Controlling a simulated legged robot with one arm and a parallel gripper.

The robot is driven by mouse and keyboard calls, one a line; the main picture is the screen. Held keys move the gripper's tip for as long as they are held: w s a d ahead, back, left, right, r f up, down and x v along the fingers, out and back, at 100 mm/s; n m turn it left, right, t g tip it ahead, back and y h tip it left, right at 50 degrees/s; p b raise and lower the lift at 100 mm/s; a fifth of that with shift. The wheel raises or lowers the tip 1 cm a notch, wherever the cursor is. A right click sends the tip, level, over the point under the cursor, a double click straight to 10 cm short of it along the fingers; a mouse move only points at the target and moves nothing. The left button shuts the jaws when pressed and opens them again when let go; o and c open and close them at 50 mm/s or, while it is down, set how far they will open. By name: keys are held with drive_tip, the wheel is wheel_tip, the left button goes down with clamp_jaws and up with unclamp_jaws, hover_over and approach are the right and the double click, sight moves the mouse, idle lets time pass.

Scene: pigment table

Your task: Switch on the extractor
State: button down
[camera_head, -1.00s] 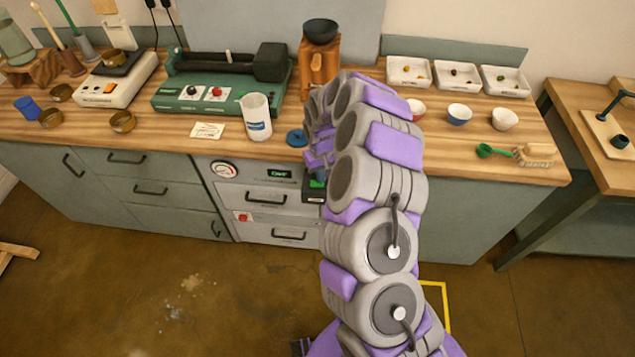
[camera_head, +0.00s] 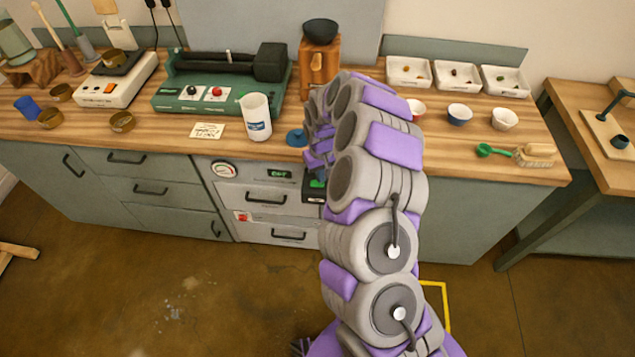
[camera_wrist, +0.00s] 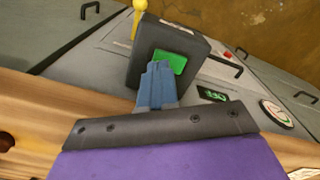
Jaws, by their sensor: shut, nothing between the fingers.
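The extractor's black switch box (camera_wrist: 192,57) with a green button (camera_wrist: 169,60) sticks out from the grey cabinet front. In the head view the box (camera_head: 313,197) is partly hidden behind my arm. My gripper (camera_wrist: 159,66) is shut and empty, its blue-grey fingertips at the lower edge of the green button. I cannot tell whether they touch it. In the head view my gripper is largely hidden by my arm links. A small green-lit display (camera_wrist: 212,94) beside the box appears to read OFF; it also shows in the head view (camera_head: 279,174).
A round gauge (camera_head: 223,169) and a red button (camera_head: 242,216) sit on the cabinet front. Above, the wooden worktop (camera_head: 350,150) holds a white cup (camera_head: 256,117), a blue lid (camera_head: 296,138), and several bowls. A yellow upright piece (camera_wrist: 138,18) stands beside the box.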

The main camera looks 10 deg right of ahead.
drive_tip(key=shift+f, duration=0.9)
idle(0.9)
drive_tip(key=shift+r, duration=0.1)
drive_tip(key=shift+r+p, duration=1.35)
drive_tip(key=shift+r, duration=2.05)
